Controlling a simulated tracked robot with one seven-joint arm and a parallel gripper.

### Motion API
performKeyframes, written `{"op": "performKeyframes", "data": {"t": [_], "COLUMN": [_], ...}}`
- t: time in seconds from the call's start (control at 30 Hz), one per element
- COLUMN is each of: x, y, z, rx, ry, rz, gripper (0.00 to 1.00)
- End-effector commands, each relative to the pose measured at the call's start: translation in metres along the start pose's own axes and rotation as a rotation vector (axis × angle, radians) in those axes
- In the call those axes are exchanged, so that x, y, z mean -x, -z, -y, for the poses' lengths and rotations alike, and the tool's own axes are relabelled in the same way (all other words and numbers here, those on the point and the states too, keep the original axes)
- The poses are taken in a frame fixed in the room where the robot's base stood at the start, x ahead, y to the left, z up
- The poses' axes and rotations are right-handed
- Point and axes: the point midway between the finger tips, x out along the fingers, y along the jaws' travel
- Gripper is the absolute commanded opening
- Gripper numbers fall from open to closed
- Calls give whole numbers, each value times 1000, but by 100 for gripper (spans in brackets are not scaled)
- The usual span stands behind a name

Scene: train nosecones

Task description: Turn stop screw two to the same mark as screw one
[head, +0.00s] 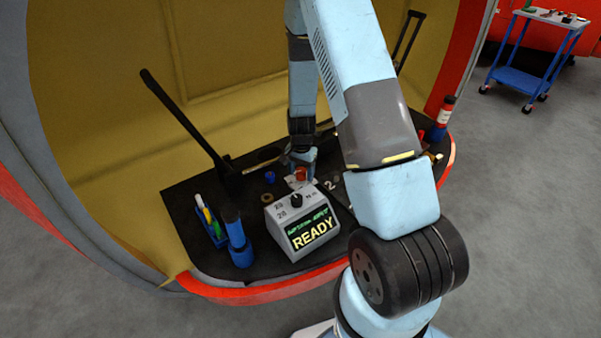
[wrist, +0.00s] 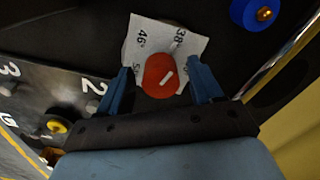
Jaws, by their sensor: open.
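A red round knob (wrist: 158,88) with a white line sits on a white paper dial (wrist: 160,38) with angle numbers, 46° and 38° among them. The white line slants from lower left to upper right. My gripper (wrist: 158,67) is open, with one blue finger on each side of the red knob; I cannot tell if they touch it. In the head view the red knob (head: 301,174) shows below my gripper (head: 301,160). A dark plate (wrist: 38,82) marked 2 and 3 lies at the left of the wrist view, with a grey bolt (wrist: 92,106) by the 2.
A grey box (head: 303,222) reading READY, with a black knob, stands in front of the gripper. A blue pen holder (head: 215,233) and a blue cylinder (head: 238,240) stand left. A blue ring (wrist: 258,12) with brass centre lies near the dial. A tall black bar (head: 188,120) rises behind.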

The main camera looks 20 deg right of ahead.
Motion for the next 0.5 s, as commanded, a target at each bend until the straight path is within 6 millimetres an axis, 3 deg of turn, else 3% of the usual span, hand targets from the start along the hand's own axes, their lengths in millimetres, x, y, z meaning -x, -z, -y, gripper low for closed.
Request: {"op": "performKeyframes", "data": {"t": [0.17,0.5], "x": [14,69], "y": [0,0], "z": [1,1], "rx": [1,2], "ry": [1,3], "rz": [-1,-2], "gripper": [66,66]}}
